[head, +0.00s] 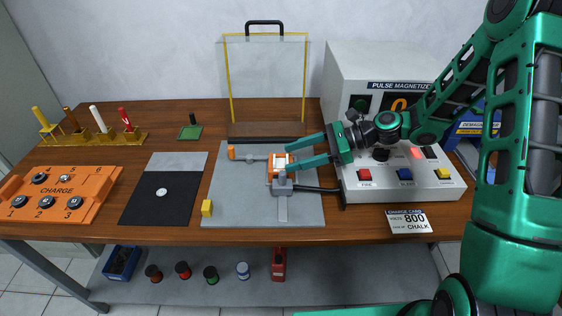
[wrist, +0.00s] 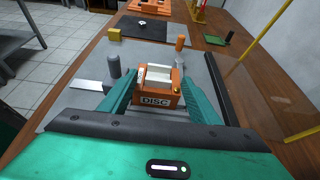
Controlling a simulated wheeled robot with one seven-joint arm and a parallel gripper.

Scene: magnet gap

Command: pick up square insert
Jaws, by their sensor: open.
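An orange block (head: 273,170) with pale upper parts sits on the grey plate (head: 235,195); the wrist view shows it (wrist: 158,102) with a "DISC" label. No part is marked as a square insert, so I cannot tell surely which piece it is. A small yellow block (head: 207,208) stands at the plate's front left corner, apart from my gripper; the wrist view also shows it (wrist: 114,33). My gripper (head: 288,157) is open at the orange block. In the wrist view its fingers (wrist: 158,78) lie on either side of the block; contact is unclear.
Grey clamp posts (head: 283,186) and an orange-tipped rod (head: 240,154) flank the block. A clear yellow-edged screen (head: 229,85) stands behind. The pulse magnetizer's button panel (head: 405,180) is right. A black mat (head: 150,205) and orange charge tray (head: 85,185) lie left.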

